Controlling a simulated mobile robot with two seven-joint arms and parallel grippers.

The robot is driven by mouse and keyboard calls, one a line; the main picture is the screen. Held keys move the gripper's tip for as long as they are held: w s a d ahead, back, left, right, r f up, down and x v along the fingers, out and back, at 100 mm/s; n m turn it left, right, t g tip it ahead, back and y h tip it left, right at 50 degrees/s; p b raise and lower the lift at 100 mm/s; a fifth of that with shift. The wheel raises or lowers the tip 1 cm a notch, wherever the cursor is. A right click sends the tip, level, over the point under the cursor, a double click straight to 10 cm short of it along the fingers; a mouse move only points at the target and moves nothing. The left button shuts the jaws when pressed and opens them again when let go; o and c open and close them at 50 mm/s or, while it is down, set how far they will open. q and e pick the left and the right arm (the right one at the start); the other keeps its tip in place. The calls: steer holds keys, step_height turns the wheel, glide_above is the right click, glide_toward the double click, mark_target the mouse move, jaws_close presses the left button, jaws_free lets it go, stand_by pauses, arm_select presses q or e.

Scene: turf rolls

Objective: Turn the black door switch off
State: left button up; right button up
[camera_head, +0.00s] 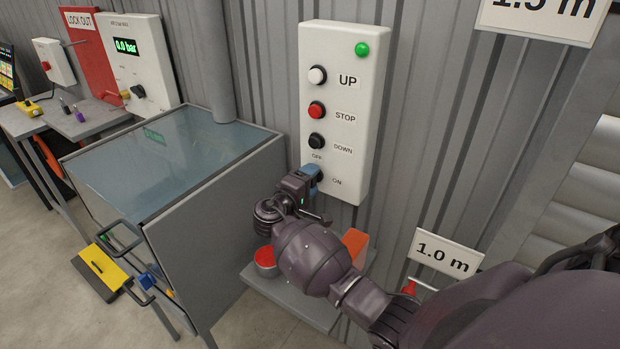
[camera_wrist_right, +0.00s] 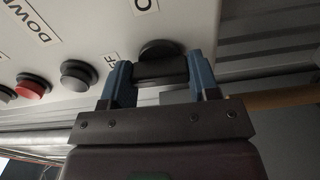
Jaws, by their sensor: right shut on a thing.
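The black door switch (camera_head: 319,176) is a small dark knob at the bottom of the white control panel (camera_head: 345,60), between the labels OFF and ON. My right gripper (camera_head: 311,178) has its blue fingertips at this switch and partly covers it. In the right wrist view the black switch (camera_wrist_right: 160,52) sits between the two blue fingers of my right gripper (camera_wrist_right: 160,76), which is shut on its handle. Which label the switch points to cannot be told. My left gripper is not in view.
Above the switch are the black DOWN button (camera_head: 317,140), red STOP button (camera_head: 316,109), white UP button (camera_head: 317,75) and a green lamp (camera_head: 362,49). A glass-topped grey cabinet (camera_head: 170,160) stands left. A low shelf (camera_head: 300,307) with a red round object (camera_head: 266,257) lies below my arm.

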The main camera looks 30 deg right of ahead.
steer(key=shift+f+n, duration=0.1)
steer(key=shift+n, duration=0.3)
steer(key=o, duration=0.9)
steer(key=shift+a, duration=0.1)
steer(key=b+v, duration=0.2)
steer(key=v, duration=0.8)
steer(key=shift+s+a, duration=0.15)
steer(key=shift+a, duration=0.15)
